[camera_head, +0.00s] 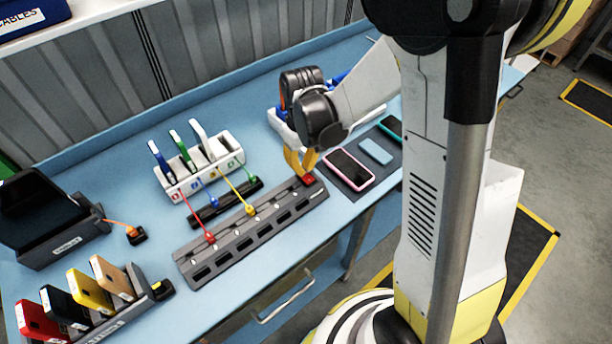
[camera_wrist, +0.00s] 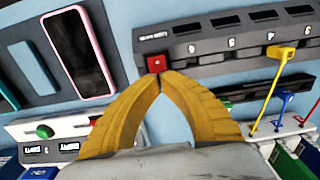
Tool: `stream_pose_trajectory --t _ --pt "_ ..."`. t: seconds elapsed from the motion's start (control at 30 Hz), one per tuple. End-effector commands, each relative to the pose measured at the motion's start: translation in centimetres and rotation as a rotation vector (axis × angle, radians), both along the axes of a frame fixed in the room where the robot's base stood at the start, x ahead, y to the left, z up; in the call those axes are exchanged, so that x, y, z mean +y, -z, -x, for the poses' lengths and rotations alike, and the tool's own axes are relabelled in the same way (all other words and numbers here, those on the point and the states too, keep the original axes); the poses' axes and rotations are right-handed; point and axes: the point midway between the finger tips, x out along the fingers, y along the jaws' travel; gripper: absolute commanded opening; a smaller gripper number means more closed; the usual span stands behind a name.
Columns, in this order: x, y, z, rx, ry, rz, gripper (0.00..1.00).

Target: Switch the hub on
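The hub is a long grey strip (camera_head: 262,232) with a row of dark slots, lying on the blue bench; part of it shows at the top of the wrist view (camera_wrist: 215,68). A red square switch (camera_head: 309,180) sits at its right end and shows in the wrist view (camera_wrist: 156,63). My gripper (camera_head: 302,170) has yellow fingers with their tips together, empty. In the wrist view its fingertips (camera_wrist: 160,79) are right at the edge of the red switch; I cannot tell whether they touch it. The switch's on or off state is not clear.
Red (camera_head: 210,238) and yellow (camera_head: 250,210) plugs sit on the hub, their cables rising to a white holder (camera_head: 205,170). A pink-edged phone (camera_head: 349,170) lies right of the switch. A phone rack (camera_head: 130,291) and black bin (camera_head: 48,222) stand left.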

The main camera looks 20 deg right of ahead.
Motion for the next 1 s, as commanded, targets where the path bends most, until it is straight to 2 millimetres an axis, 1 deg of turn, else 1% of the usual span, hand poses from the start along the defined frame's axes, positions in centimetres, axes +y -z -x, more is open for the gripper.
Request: stream_pose_trajectory --t 1.0 --pt "0.0 1.5 0.0 0.001 0.000 0.000 0.00"
